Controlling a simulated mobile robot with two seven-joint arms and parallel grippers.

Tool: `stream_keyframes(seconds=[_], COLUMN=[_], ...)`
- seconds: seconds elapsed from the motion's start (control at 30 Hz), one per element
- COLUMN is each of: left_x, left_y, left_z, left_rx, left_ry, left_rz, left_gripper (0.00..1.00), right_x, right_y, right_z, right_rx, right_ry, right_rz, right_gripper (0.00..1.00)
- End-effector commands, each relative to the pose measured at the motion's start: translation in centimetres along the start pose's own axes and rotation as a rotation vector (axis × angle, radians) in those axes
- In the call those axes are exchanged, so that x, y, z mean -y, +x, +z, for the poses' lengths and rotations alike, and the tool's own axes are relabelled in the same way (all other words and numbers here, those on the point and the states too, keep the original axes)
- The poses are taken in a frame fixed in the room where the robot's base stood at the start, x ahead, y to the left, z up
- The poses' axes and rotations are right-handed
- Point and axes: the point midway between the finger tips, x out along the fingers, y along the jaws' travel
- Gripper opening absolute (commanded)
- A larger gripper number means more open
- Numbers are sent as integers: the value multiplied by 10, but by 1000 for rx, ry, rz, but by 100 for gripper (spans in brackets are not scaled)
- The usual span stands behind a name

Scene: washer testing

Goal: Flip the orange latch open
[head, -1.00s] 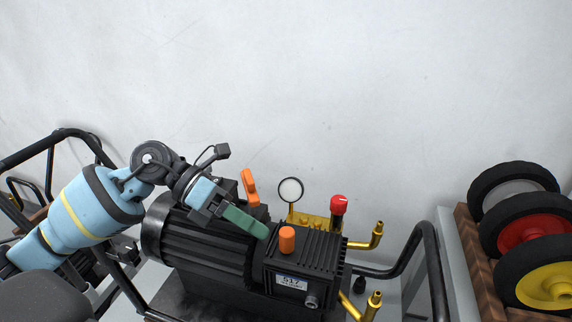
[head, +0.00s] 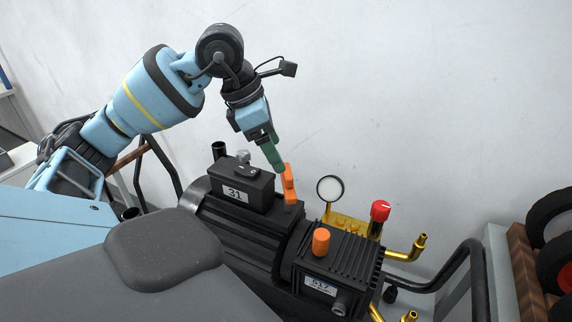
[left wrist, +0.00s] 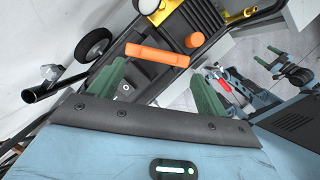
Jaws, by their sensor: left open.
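The orange latch (head: 289,184) stands upright on the black washer motor housing, behind the orange cap. In the left wrist view the latch (left wrist: 157,54) lies as an orange bar across the space ahead of the fingers. My left gripper (head: 277,165) points down at the latch's upper end, very close to it; I cannot tell whether it touches. In the left wrist view its two green fingers (left wrist: 160,90) are spread apart with nothing held between them. My right gripper does not show clearly enough to place in the head view.
The washer carries an orange cap (head: 321,241), a red knob (head: 380,211), a round gauge (head: 330,188) and brass fittings (head: 408,250). A black box marked 31 (head: 241,184) stands left of the latch. Wheels (head: 555,240) sit on a rack at the right.

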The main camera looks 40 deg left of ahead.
Motion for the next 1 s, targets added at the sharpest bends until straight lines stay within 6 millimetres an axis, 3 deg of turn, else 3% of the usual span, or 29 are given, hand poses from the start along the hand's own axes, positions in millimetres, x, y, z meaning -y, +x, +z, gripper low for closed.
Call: stream_keyframes(seconds=[0.33,0.73,1.0], left_x=[1,0,0], left_y=[48,57,56], left_z=[0,0,0], left_rx=[0,2,1], left_ry=[0,1,1], left_rz=[-3,-1,-1], left_gripper=[76,76,44], right_x=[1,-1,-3], right_y=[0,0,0], right_z=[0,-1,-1], right_rx=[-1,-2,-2], right_ry=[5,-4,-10], right_rz=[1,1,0], right_gripper=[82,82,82])
